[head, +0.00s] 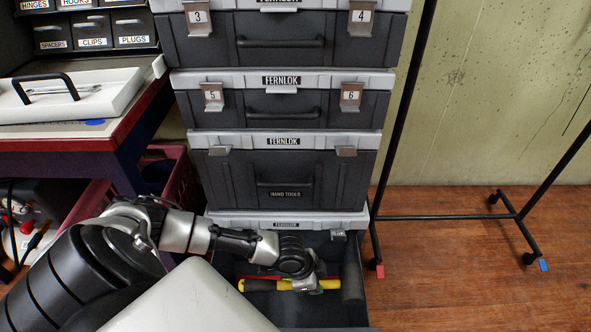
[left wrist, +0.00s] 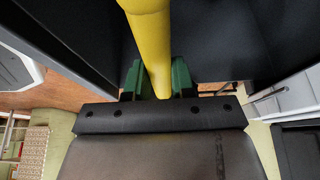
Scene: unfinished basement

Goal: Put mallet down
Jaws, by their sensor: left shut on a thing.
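The mallet has a yellow handle with a dark grip end and a black head (head: 352,282). It lies roughly level, head to the right, inside or just above the open bottom drawer (head: 300,318) of the dark toolbox stack. I cannot tell whether it touches the drawer floor. My left gripper (head: 312,287) reaches down into the drawer and is shut on the handle. In the left wrist view, the yellow handle (left wrist: 150,40) runs between the green finger pads. My right gripper is not in view.
Closed Fernlok toolboxes (head: 285,170) stack above and behind the drawer. A red item (head: 262,277) shows behind the handle. A workbench with a white tray (head: 75,97) stands left, above a maroon crate (head: 88,200). A black wheeled rack (head: 450,216) stands right on wooden floor.

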